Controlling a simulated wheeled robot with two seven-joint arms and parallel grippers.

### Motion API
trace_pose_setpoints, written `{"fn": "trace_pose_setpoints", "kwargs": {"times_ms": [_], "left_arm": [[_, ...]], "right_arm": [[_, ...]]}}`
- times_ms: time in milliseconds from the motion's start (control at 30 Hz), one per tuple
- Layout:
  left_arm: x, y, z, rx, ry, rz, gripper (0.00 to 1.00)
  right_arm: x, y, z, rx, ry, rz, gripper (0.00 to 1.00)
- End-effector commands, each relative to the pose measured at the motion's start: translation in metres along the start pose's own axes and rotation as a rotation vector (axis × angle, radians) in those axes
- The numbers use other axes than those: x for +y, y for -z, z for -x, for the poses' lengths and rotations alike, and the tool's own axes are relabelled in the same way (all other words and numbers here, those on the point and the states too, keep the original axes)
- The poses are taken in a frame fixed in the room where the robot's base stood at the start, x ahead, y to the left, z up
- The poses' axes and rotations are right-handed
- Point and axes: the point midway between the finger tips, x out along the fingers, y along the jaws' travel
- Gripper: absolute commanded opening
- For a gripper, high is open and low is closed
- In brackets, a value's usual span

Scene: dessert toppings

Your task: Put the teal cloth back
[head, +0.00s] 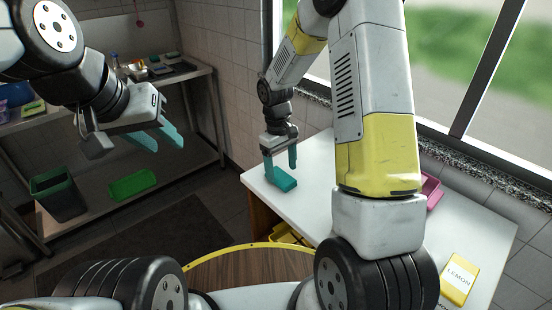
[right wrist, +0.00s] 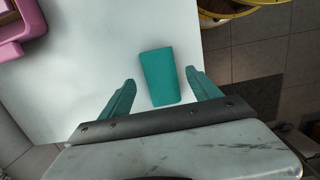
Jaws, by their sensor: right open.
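The teal cloth (right wrist: 159,77) is a folded block that lies on the white table near its edge, in the right wrist view. It also shows in the head view (head: 284,183), partly hidden by my right gripper. My right gripper (head: 281,170) is over the cloth. Its teal fingers are spread in the right wrist view (right wrist: 154,92), with the cloth between and just beyond them, and I see a gap on both sides. My left gripper (head: 162,137) is open and empty in the air at the left of the head view.
The white table (head: 316,160) carries a pink container (head: 431,190) and a yellow lemon box (head: 459,279). A wooden round top (head: 250,268) is in front. A green tray (head: 132,185) and a dark bin (head: 58,195) stand by a shelf at left.

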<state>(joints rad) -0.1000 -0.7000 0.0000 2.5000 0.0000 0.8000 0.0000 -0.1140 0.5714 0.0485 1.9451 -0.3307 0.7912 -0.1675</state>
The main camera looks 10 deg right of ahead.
Motion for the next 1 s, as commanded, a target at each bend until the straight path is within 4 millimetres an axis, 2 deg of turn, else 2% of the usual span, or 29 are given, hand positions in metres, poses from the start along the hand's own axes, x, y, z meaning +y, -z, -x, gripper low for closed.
{"fn": "trace_pose_setpoints", "kwargs": {"times_ms": [100,300,400,567,667,767,900,1000], "left_arm": [[0.000,0.000,0.000,0.000,0.000,0.000,0.36],[0.000,0.000,0.000,0.000,0.000,0.000,0.36],[0.000,0.000,0.000,0.000,0.000,0.000,0.36],[0.000,0.000,0.000,0.000,0.000,0.000,0.36],[0.000,0.000,0.000,0.000,0.000,0.000,0.36],[0.000,0.000,0.000,0.000,0.000,0.000,0.36],[0.000,0.000,0.000,0.000,0.000,0.000,0.36],[0.000,0.000,0.000,0.000,0.000,0.000,0.36]], "right_arm": [[0.001,0.001,0.028,0.006,-0.003,0.000,0.72],[0.000,0.000,0.069,0.003,-0.002,0.000,0.72],[0.000,0.001,0.085,0.003,-0.002,0.000,0.72],[0.000,0.000,0.099,0.003,-0.001,-0.001,0.72],[-0.001,-0.007,0.112,0.024,-0.003,-0.018,0.72],[-0.003,-0.025,0.136,0.078,-0.010,-0.059,0.72],[-0.012,-0.064,0.176,0.193,-0.015,-0.151,0.72],[-0.022,-0.094,0.199,0.281,-0.014,-0.219,0.72]]}}
